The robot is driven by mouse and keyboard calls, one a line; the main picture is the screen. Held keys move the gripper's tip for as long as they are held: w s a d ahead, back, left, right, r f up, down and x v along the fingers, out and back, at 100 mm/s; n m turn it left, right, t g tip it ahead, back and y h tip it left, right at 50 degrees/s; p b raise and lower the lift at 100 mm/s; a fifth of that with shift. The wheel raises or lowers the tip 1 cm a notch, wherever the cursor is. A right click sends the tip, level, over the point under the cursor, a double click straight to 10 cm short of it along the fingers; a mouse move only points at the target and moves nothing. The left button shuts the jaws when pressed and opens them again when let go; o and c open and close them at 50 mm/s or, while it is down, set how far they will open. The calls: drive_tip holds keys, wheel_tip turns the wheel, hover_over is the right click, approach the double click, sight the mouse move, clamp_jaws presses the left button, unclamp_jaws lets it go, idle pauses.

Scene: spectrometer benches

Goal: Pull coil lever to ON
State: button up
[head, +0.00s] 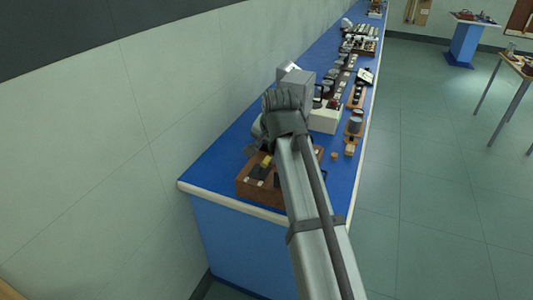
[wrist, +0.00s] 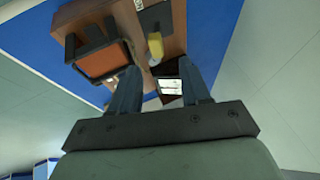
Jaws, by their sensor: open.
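A wooden apparatus box (head: 248,188) sits at the near end of the blue bench, partly hidden by my arm in the head view. A small yellow piece (head: 266,161) shows on its top. In the wrist view the wooden box (wrist: 174,18) carries a yellow handle-like piece (wrist: 156,46), an orange panel in a dark frame (wrist: 103,60) and a white-and-black part. I cannot tell for sure which part is the coil lever, and no ON label is readable. My gripper (wrist: 160,68) is open, its two fingers apart, with the yellow piece just beyond and between the fingertips. Contact is not visible.
The blue bench (head: 228,152) runs along the wall on the left. A grey box-shaped instrument (head: 294,90) and a white block (head: 325,119) stand beyond my wrist, with several small items farther along. Open floor lies to the right.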

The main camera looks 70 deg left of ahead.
drive_tip(key=shift+v, duration=1.2)
